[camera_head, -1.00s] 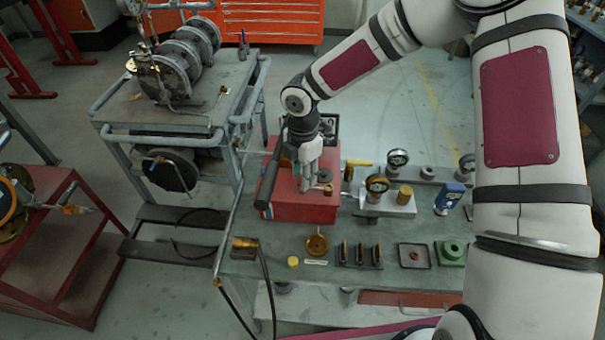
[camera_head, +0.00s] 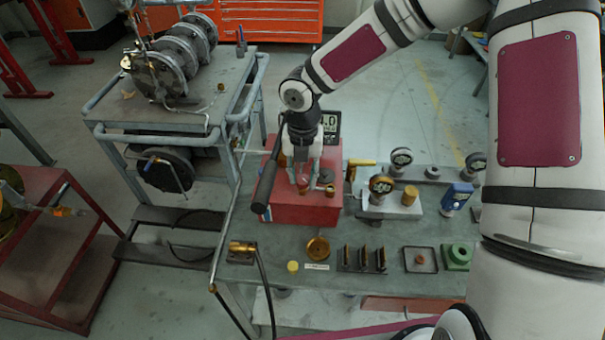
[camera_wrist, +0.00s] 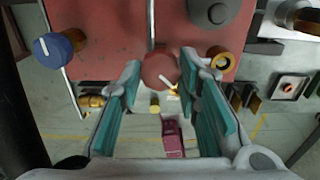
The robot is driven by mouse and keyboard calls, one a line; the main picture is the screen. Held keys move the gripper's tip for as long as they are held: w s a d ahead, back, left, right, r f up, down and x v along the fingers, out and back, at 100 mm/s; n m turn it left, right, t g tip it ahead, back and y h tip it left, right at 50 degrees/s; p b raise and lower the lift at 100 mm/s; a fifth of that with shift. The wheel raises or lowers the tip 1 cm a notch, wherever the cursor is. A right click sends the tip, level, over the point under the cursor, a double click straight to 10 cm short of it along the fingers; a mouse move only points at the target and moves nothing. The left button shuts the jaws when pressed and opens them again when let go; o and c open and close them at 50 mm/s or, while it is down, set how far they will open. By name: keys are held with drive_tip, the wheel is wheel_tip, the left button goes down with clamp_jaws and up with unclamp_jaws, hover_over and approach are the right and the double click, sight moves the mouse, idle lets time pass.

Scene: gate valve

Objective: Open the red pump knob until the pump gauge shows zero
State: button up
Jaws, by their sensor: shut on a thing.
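The red pump is a red box (camera_head: 290,212) on the grey bench, with a long black lever along its left side. My gripper (camera_head: 303,178) points down over its top, one finger on each side of the small red knob (camera_head: 303,188). In the wrist view the round red knob (camera_wrist: 158,68) sits between the fingertips, and the gripper is shut on it. A digital gauge (camera_head: 331,125) stands behind the box. Its display is partly hidden by my gripper; the visible part reads about ".0", and the leading digits cannot be told.
A black knob (camera_wrist: 210,11), a blue knob (camera_wrist: 59,47) and a brass fitting (camera_wrist: 219,62) are near the red knob. Dial gauges (camera_head: 381,186) stand to the right on the bench. A hose with a brass end (camera_head: 242,247) lies in front. A grey cart (camera_head: 120,100) stands left.

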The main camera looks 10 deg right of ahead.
sight(303, 179)
drive_tip(key=n, duration=0.5)
drive_tip(key=shift+n, duration=0.3)
drive_tip(key=n, duration=0.5)
drive_tip(key=shift+n+b, duration=0.3)
drive_tip(key=shift+b, duration=0.05)
drive_tip(key=shift+n, duration=0.3)
drive_tip(key=o, duration=1.1)
drive_tip(key=shift+o, duration=0.2)
wheel_tip(303, 179, up, 12)
